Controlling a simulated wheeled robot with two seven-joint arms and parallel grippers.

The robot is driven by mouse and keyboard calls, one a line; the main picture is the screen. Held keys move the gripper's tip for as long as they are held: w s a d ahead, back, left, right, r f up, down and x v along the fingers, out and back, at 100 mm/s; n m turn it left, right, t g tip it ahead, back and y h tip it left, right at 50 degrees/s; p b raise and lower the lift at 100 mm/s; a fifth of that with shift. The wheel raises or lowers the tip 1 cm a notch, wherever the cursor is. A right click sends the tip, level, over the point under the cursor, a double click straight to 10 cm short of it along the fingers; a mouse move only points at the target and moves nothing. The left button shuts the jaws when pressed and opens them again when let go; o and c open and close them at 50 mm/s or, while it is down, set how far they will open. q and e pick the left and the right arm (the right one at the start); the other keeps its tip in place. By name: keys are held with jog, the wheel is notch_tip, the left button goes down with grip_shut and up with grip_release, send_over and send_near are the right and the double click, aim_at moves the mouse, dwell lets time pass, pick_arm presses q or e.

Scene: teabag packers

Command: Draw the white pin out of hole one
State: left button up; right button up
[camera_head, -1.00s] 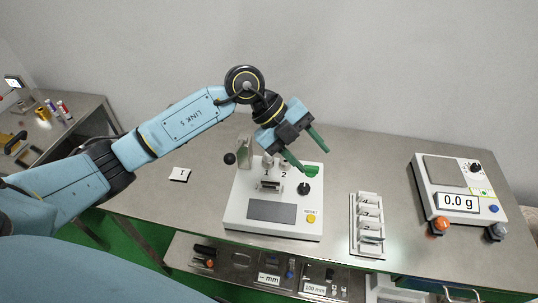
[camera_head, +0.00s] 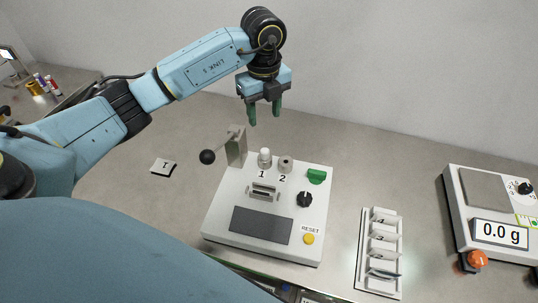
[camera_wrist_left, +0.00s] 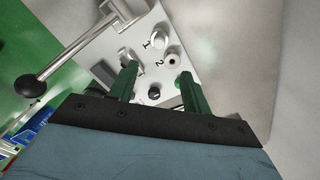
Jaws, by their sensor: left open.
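The white pin (camera_head: 265,152) stands upright in hole one, beside the label 1, on top of the white tester box (camera_head: 222,222). It also shows in the left wrist view (camera_wrist_left: 160,31). Hole two (camera_head: 286,163) is just right of it, with a grey ring and a dark opening. My left gripper (camera_head: 264,119) is open and empty, its green fingers pointing down, above and behind the pin in the head view. In the left wrist view the fingers (camera_wrist_left: 158,88) are apart, with the pin beyond them. My right gripper is not in view.
A lever with a black ball (camera_head: 207,157) stands on a metal post (camera_head: 236,147) left of the pin. A rack (camera_head: 367,224) and scale (camera_head: 459,214) stand right.

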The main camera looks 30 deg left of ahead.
pick_arm(q)
send_over(265, 150)
notch_tip(265, 150, down, 6)
jog(key=shift+s+f, duration=0.1)
jog(key=shift+s, duration=0.05)
jog(key=shift+f, duration=3.15)
grip_shut()
notch_tip(265, 150, up, 10)
